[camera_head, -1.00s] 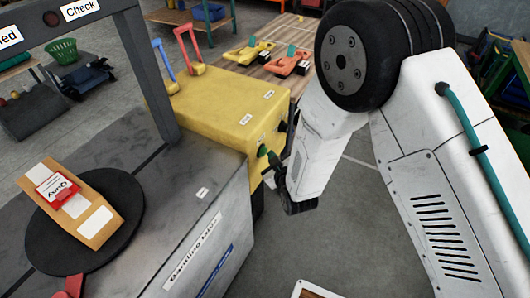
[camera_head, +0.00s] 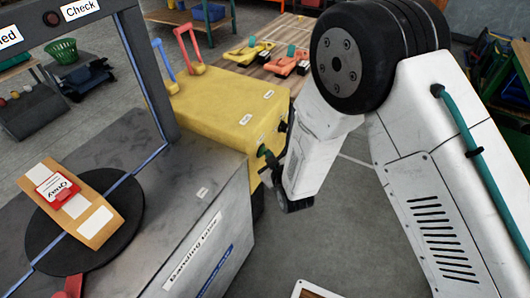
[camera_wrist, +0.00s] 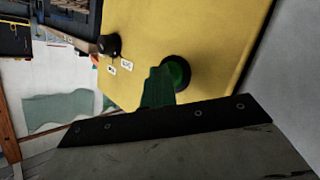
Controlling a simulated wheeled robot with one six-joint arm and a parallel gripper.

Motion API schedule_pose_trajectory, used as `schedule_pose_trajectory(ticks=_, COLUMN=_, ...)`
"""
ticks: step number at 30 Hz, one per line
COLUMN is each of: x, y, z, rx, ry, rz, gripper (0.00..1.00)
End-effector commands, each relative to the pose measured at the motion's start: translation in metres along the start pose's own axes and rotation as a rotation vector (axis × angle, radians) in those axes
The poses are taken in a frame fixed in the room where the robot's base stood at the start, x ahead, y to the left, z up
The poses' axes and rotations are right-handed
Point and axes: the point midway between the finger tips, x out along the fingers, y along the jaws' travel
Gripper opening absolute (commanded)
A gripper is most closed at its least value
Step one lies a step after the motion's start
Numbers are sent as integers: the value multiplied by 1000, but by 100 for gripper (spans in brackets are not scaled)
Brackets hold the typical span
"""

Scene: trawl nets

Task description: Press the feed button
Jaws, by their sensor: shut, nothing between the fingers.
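The yellow machine box (camera_head: 215,100) has a green button in a black ring on its side, seen in the wrist view as the feed button (camera_wrist: 178,73); I cannot read its label. A second, black knob (camera_wrist: 109,45) is beside it, with two small white labels between them. My gripper (camera_wrist: 156,80) is shut and empty, its green fingers at the green button's edge; I cannot tell if they touch it. In the head view my gripper (camera_head: 271,160) is at the box's right side. A blue band (camera_head: 154,155) runs along the arch and across the grey table.
A brown parcel (camera_head: 97,222) with a red label lies on a black disc (camera_head: 50,250) on the banding table (camera_head: 215,170). A grey arch (camera_head: 145,70) stands over the table. Open floor (camera_head: 300,255) lies right of the table.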

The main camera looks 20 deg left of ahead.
Motion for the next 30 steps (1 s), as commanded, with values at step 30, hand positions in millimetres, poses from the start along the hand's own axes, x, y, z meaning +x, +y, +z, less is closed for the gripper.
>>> schedule_pose_trajectory(ticks=30, x=-15, y=12, z=11, rx=0, ry=0, rz=1, gripper=0)
